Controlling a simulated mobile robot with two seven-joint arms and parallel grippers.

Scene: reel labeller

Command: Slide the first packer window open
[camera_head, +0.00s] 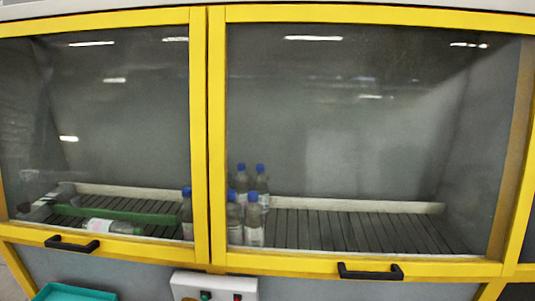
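Two yellow-framed windows fill the view side by side, and I cannot tell which is the first packer window. The left window (110,19) has a black handle (71,244) on its lower rail. The right window (370,14) has a black handle (370,271) on its lower rail. Both windows look shut, with their lower rails at the bottom of the openings. Neither of my grippers shows in the head view.
Behind the glass, several blue-capped bottles (254,218) stand on a slatted conveyor (350,232), and one bottle (112,227) lies on its side. Below are a control box (214,285) with green and red buttons and a teal tray (72,292).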

